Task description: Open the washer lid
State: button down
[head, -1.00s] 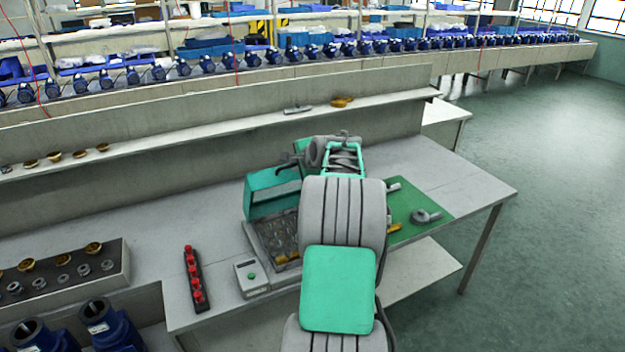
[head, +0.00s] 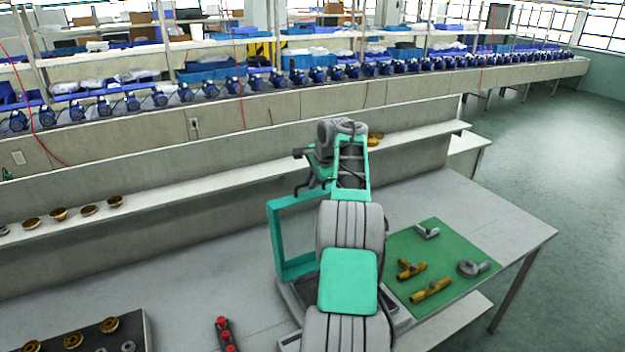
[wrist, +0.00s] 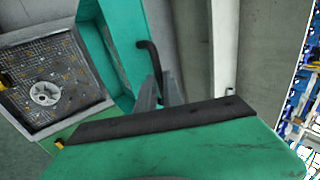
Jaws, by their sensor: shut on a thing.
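The washer lid (head: 273,225) is a green open frame standing raised, close to upright, over the washer at the left of my arm. In the wrist view the lid (wrist: 116,60) crosses the upper left, with a dark bent handle (wrist: 148,55) beside it. My gripper (wrist: 160,92) is shut on the handle; in the head view my gripper (head: 308,185) is at the lid's upper right, partly hidden by my arm. The washer basin (wrist: 95,110) is uncovered, with a speckled grid floor and a round grey part (wrist: 45,93) in it. My arm hides most of the washer in the head view.
A green mat (head: 445,240) on the right holds brass and grey fittings. A red-topped rack (head: 224,335) and a dark parts tray (head: 60,345) are at front left. A shelf (head: 180,203) with brass rings runs behind the lid.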

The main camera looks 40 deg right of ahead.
jog(key=shift+w+a+r, duration=0.1)
jog(key=shift+w, duration=0.2)
jog(key=c, duration=1.7)
grip_release()
jog(key=shift+s+a, duration=0.1)
jog(key=shift+c, duration=0.2)
jog(key=shift+o, duration=1.2)
jog(key=shift+s+d, duration=0.15)
jog(key=shift+d, duration=0.1)
jog(key=v, duration=0.7)
jog(key=shift+s+r, duration=0.15)
jog(key=shift+r, duration=0.15)
